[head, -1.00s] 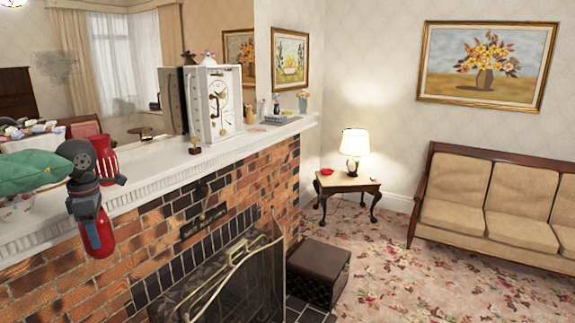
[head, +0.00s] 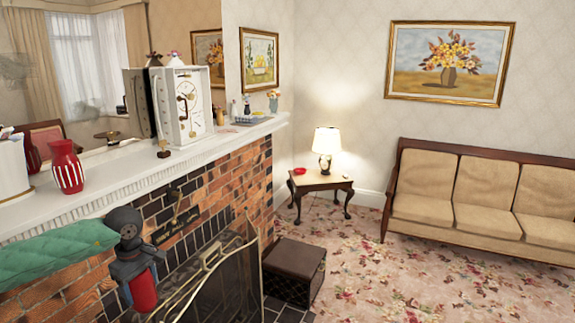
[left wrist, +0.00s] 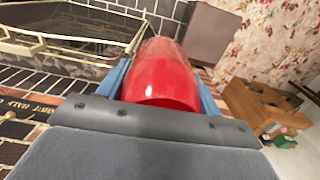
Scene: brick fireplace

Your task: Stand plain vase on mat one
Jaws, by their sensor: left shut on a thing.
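The plain vase (head: 144,292) is glossy red. My left gripper (head: 138,270) is shut on it and holds it in the air in front of the brick fireplace, below the mantel's top. In the left wrist view the vase (left wrist: 165,75) sits between the two blue-grey fingers, with the hearth and floor below. I cannot make out a mat in either view. My right gripper is not in view.
The white mantel shelf (head: 118,172) holds a red-and-white striped vase (head: 67,168), a white clock (head: 184,105) and small items at its far end. A metal fire screen (head: 215,285) and a brown box (head: 293,270) stand below. A side table (head: 322,181) carries a lamp.

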